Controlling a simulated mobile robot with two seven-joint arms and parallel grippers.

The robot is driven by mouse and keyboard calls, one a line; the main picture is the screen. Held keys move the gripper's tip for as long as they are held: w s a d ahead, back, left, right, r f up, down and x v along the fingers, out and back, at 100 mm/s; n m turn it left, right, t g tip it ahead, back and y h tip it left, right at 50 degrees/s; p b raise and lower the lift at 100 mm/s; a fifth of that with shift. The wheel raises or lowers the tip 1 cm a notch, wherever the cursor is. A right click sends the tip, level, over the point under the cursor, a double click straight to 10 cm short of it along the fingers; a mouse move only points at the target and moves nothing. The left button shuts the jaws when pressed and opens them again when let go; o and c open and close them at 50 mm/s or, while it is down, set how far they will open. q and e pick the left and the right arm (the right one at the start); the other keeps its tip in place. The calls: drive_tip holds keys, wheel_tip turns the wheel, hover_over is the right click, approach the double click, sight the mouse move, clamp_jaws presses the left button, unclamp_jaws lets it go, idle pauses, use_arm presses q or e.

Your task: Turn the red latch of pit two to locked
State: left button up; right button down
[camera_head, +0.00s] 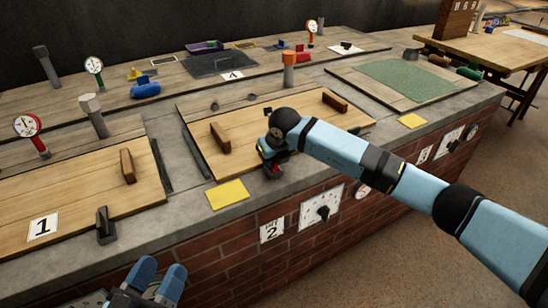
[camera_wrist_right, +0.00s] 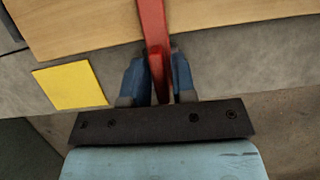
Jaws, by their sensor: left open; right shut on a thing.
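The red latch (camera_wrist_right: 152,22) of pit two is a long red bar in the right wrist view, reaching over the edge of the wooden lid (camera_wrist_right: 85,25). My right gripper (camera_wrist_right: 160,76) is shut on it, with one blue finger on each side. In the head view the right gripper (camera_head: 272,168) is at the front edge of pit two's lid (camera_head: 240,120), and only a bit of red shows under it. The arm hides most of the latch there. My left gripper (camera_head: 155,281) is open and empty at the bottom left, in front of the brick wall.
Pit one's dark latch (camera_head: 105,226) stands at the left. A yellow card (camera_head: 227,194) lies on the ledge. An orange-topped post (camera_head: 289,70) stands behind pit two's lid.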

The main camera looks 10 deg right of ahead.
drive_tip(key=c, duration=1.2)
unclamp_jaws()
drive_tip(key=shift+o, duration=0.2)
drive_tip(key=shift+s+r, duration=0.1)
drive_tip(key=shift+r, duration=0.35)
drive_tip(key=p+v, duration=0.2)
drive_tip(key=v, duration=0.3)
drive_tip(key=shift+r, duration=0.15)
use_arm(q)
drive_tip(key=f, duration=0.1)
drive_tip(key=a+f+g+y+p, duration=0.1)
drive_tip(key=f, duration=0.1)
drive_tip(key=shift+w+a+f+y+p, duration=0.1)
drive_tip(key=shift+w+a+y+p, duration=0.05)
drive_tip(key=shift+a+y+p, duration=0.2)
use_arm(e)
drive_tip(key=v, duration=0.7)
drive_tip(key=shift+s+r, duration=0.2)
drive_tip(key=shift+r, duration=0.1)
